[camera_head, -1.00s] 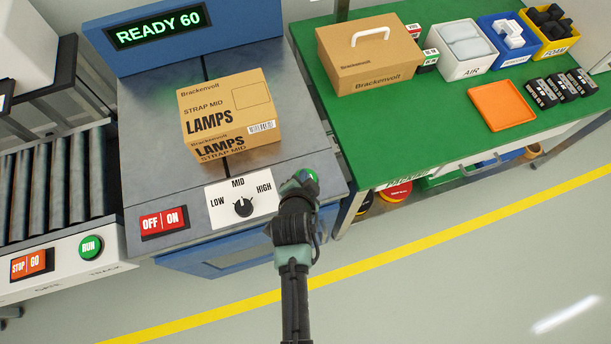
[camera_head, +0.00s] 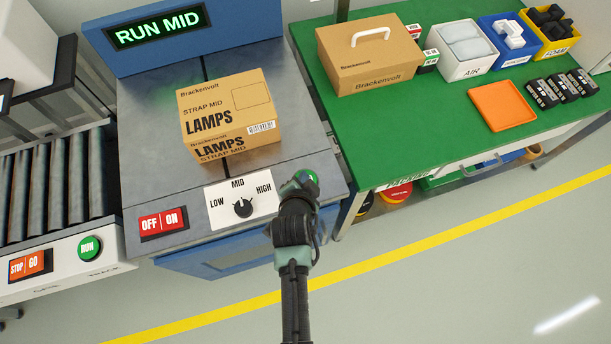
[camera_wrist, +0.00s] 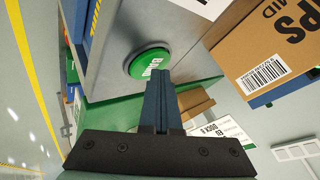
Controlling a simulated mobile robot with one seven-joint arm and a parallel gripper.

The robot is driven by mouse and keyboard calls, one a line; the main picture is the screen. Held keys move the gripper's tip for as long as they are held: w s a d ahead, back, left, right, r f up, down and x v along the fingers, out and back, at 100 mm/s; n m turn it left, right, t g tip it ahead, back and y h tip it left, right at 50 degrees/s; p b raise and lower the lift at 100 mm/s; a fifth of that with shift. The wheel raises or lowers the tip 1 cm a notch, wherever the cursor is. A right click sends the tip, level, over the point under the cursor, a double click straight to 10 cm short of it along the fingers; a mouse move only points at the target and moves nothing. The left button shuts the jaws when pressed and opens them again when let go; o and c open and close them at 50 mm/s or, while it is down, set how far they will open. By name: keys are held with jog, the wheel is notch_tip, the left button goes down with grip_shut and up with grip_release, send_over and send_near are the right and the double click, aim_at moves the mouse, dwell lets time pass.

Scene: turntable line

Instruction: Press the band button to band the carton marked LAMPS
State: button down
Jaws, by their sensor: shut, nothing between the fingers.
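The carton marked LAMPS (camera_head: 230,112) sits on the grey bed of the strapping machine (camera_head: 160,150); its front also reads STRAP MID. The machine's display (camera_head: 157,26) reads RUN MID in green. The green band button (camera_head: 311,177) is at the machine's front right corner, partly hidden by my gripper (camera_head: 305,182). In the wrist view the green button (camera_wrist: 150,62) is just beyond my shut, empty fingers (camera_wrist: 157,78); I cannot tell whether they touch it. The dial (camera_head: 243,207) points up at MID. The OFF/ON switch (camera_head: 163,223) is to its left.
A roller conveyor (camera_head: 60,180) with a RUN button (camera_head: 89,248) and STOP/GO switch (camera_head: 31,264) stands at left. At right, a green table (camera_head: 420,120) carries a Brackenvolt box (camera_head: 368,55), several bins and an orange tray (camera_head: 502,105). The floor in front is clear.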

jog(key=shift+r+p, duration=0.6)
jog(key=shift+r, duration=0.2)
jog(key=shift+r, duration=0.15)
notch_tip(320, 180, up, 5)
jog(key=p, duration=0.4)
jog(key=shift+p, duration=0.3)
dwell(0.8)
